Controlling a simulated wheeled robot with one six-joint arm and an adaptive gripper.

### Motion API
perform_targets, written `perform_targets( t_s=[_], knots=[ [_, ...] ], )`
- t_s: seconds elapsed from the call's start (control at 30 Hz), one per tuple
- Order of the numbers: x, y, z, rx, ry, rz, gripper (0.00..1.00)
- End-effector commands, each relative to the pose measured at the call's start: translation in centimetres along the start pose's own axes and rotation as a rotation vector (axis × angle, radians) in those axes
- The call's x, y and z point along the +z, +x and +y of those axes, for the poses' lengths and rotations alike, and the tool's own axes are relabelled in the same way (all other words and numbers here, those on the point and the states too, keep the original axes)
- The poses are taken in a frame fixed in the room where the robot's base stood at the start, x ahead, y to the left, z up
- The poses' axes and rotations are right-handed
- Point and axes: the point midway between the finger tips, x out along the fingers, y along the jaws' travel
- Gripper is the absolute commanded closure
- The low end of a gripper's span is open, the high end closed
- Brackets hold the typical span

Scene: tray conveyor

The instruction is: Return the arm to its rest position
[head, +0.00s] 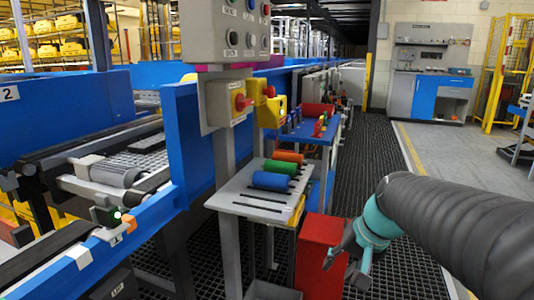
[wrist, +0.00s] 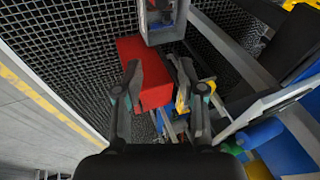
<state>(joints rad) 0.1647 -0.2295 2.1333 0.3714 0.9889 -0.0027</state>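My gripper (head: 345,264) hangs at the lower right in the head view, at the end of my dark sleeved arm, pointing down over the floor grating beside a red box (head: 318,245). In the wrist view my gripper (wrist: 157,66) has its two dark fingers apart with nothing held between them. The red box (wrist: 150,75) shows behind and between the fingers there; I cannot tell how far below it is.
A grey slotted shelf (head: 240,200) holds blue, green and orange cylinders (head: 280,171) left of my gripper. A blue table (head: 315,132) stands behind it. The blue-framed conveyor (head: 100,240) runs at left. Dark floor grating (head: 385,145) is clear beyond my arm.

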Motion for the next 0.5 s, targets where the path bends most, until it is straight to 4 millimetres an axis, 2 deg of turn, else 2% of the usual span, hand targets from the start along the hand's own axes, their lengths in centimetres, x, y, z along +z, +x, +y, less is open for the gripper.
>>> perform_targets(
  t_s=[0.03, 0.1, 0.3, 0.4, 0.5],
  knots=[
    [1.9, -0.2, 1.0, 0.044, -0.044, 0.014, 0.6],
    [4.1, -0.3, 2.4, 0.106, -0.106, 0.033, 0.6],
    [9.7, -0.9, 5.5, 0.233, -0.267, 0.092, 0.6],
    [11.9, -1.3, 6.3, 0.259, -0.322, 0.118, 0.6],
    [13.3, -1.8, 6.2, 0.253, -0.352, 0.15, 0.6]
  ],
)
